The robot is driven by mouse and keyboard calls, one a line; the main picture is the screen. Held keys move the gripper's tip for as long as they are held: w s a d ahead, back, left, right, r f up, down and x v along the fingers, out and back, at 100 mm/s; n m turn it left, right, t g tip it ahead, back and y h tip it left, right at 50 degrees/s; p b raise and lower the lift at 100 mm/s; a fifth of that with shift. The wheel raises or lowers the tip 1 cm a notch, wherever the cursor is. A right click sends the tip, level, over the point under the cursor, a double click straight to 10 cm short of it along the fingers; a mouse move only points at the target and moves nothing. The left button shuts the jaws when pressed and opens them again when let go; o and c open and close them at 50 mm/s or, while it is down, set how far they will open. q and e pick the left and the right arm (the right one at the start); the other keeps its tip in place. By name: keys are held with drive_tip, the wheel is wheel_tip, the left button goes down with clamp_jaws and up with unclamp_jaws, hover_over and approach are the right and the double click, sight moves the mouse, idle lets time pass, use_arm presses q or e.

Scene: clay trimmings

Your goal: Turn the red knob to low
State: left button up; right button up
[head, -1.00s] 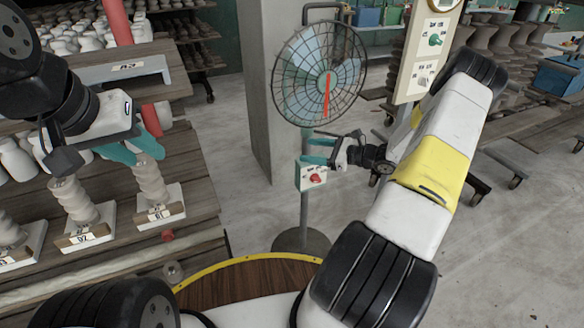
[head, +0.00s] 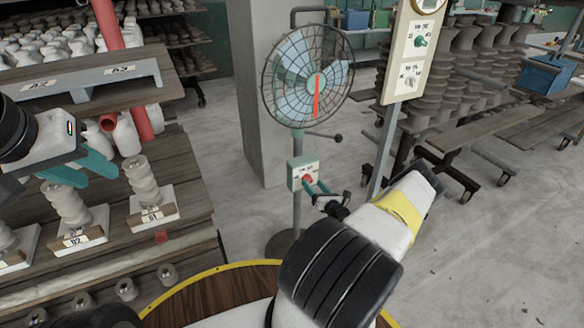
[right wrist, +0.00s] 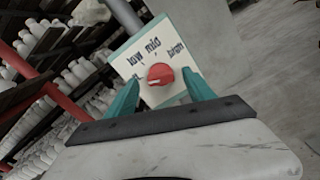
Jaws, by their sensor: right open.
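The red knob (head: 308,179) is on the front of a small white-faced control box (head: 297,168) on the fan's pole. In the right wrist view the red knob (right wrist: 161,73) is on the panel with the words low, mid and high around it. Its pale mark points to the lower left, toward a label partly hidden by a finger. My right gripper (head: 316,188) is open, its teal fingertips on either side of the knob; I cannot tell whether they touch it. My left gripper (head: 84,170) is open and empty over the pottery shelf.
The caged fan (head: 308,77) stands above the box, with a dark lever (head: 325,136) below it. A cream panel (head: 412,55) with a green knob and a switch stands to the right. Clay pieces on labelled blocks (head: 152,205) are at left. The floor at right has free room.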

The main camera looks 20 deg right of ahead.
drive_tip(key=shift+w+a, duration=0.1)
drive_tip(key=shift+w, duration=1.25)
clamp_jaws()
drive_tip(key=shift+m, duration=0.3)
drive_tip(key=m, duration=0.3)
drive_tip(key=shift+f+m, duration=0.1)
drive_tip(key=shift+m, duration=0.2)
drive_tip(key=m, duration=0.4)
drive_tip(key=shift+d+f+m, duration=0.1)
drive_tip(key=shift+d+m, duration=0.1)
drive_tip(key=shift+m, duration=0.1)
